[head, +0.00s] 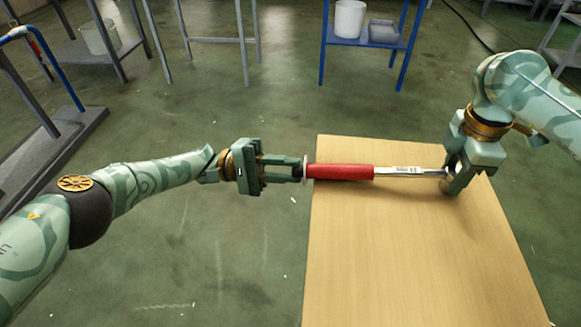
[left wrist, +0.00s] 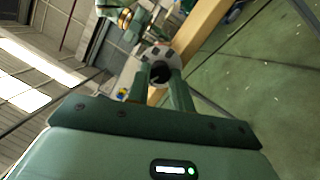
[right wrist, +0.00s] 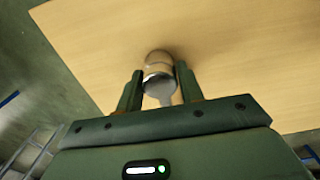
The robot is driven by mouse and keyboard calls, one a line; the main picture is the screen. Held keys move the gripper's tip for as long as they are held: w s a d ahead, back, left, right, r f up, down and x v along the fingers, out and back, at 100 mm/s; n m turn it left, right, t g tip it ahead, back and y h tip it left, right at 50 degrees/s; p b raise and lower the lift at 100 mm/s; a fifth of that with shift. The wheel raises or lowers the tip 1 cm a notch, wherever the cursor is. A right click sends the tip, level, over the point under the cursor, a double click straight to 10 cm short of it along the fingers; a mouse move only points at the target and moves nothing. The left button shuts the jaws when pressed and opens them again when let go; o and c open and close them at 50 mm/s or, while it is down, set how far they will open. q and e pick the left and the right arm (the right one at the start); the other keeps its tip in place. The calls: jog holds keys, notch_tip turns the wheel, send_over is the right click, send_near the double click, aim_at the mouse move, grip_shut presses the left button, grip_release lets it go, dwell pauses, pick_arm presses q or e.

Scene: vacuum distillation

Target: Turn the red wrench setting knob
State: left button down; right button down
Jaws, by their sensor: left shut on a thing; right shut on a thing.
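The wrench (head: 340,172) has a red handle and a silver shaft with a printed label. My left gripper (head: 298,168) is shut on the knob, which shows dark and round between the fingers in the left wrist view (left wrist: 160,72). My right gripper (head: 455,172) is shut on the wrench's head (right wrist: 158,68) at the other end. The fingers partly hide both ends.
The wooden table (head: 420,260) is otherwise bare, with free room in front of the wrench. A blue-framed stand (head: 365,42) with a white bucket (head: 350,18) and a grey bin (head: 384,32) is behind. Open green floor (head: 230,240) lies left of the table.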

pick_arm(q)
jog(key=n, duration=0.2)
jog(key=n+t, duration=0.1)
jog(key=n, duration=0.2)
jog(key=shift+f+h, duration=0.2)
jog(key=shift+h, duration=0.1)
jog(key=shift+n, duration=0.4)
jog(key=c, duration=1.2)
grip_release()
jog(key=shift+c, duration=0.2)
notch_tip(320, 180, up, 10)
